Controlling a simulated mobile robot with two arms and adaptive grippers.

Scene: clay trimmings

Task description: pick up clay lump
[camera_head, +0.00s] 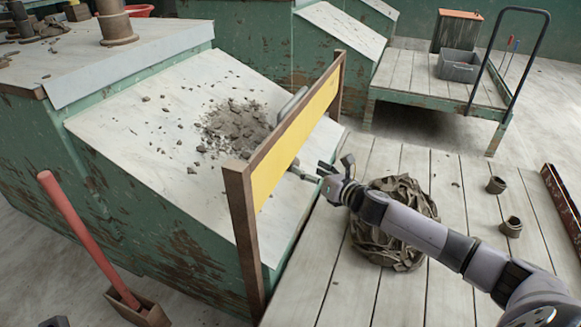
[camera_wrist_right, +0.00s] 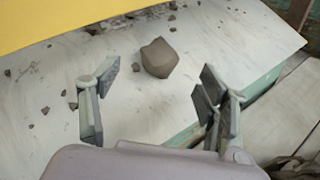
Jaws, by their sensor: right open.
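The clay lump (camera_wrist_right: 159,58) is brown-grey and angular. In the right wrist view it rests on the pale sloping board (camera_wrist_right: 240,40), just below the yellow panel (camera_wrist_right: 50,20). My right gripper (camera_head: 322,172) is beside the sloping board in the head view, on the right of the yellow panel (camera_head: 290,140). In the right wrist view my right gripper (camera_wrist_right: 155,92) has its fingers spread wide and empty. The lump lies ahead of the gap between them, apart from both. In the head view I cannot make the lump out clearly. My left gripper is not in view.
Clay crumbs (camera_head: 235,125) lie on the board beyond the panel. The panel's wooden post (camera_head: 243,235) stands near my right arm. A crumpled brown bag (camera_head: 405,195) sits behind the arm on the planks. A red-handled tool (camera_head: 85,235) stands at left.

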